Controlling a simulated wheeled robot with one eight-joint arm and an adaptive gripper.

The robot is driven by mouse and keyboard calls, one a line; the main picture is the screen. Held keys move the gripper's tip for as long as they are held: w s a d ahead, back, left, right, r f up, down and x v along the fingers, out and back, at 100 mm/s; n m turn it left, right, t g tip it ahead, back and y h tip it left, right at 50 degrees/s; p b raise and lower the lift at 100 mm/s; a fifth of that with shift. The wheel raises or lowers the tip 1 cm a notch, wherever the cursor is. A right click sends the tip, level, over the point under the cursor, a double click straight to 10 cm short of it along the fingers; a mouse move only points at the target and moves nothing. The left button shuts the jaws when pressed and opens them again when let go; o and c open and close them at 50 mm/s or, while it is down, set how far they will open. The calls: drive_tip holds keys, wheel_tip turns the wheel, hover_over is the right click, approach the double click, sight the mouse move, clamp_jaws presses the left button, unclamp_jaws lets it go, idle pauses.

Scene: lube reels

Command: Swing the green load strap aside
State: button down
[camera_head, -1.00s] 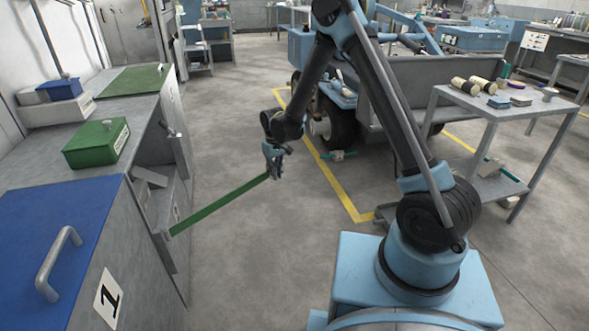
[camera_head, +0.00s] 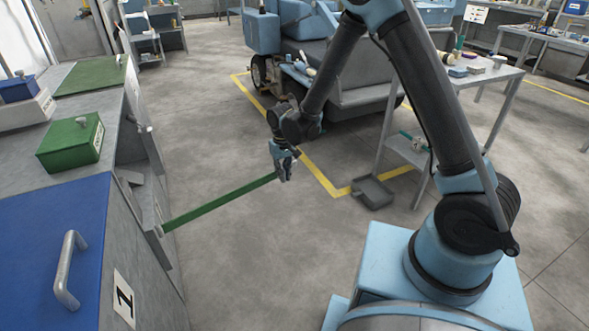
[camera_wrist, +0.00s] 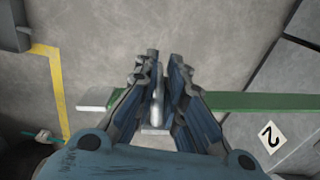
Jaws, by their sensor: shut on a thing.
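The green load strap (camera_head: 218,202) is a long straight green bar. Its left end meets the front of the grey workbench, and its other end reaches out over the floor to my gripper (camera_head: 284,172). In the wrist view the strap (camera_wrist: 262,102) runs across behind the fingers, with a pale end tip (camera_wrist: 97,100) on the left. My gripper (camera_wrist: 158,85) is shut on a small pale upright handle (camera_wrist: 156,102) near the strap's free end. The fingers partly hide the handle and the strap behind it.
The grey workbench at left carries a blue lid (camera_head: 50,245) with a handle, a green box (camera_head: 70,143) and a green panel (camera_head: 92,76). A blue cart (camera_head: 350,75) and a side table (camera_head: 470,78) stand at the back right. A dark tray (camera_head: 372,192) lies on the floor. Open floor surrounds the strap.

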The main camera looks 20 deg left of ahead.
drive_tip(key=shift+s+d, duration=0.45)
drive_tip(key=shift+d, duration=0.25)
drive_tip(key=shift+w+d, duration=0.1)
drive_tip(key=c, duration=1.7)
unclamp_jaws()
drive_tip(key=shift+w+d, duration=0.1)
drive_tip(key=shift+r, duration=0.15)
wheel_tip(320, 180, up, 12)
drive_tip(key=shift+f, duration=0.15)
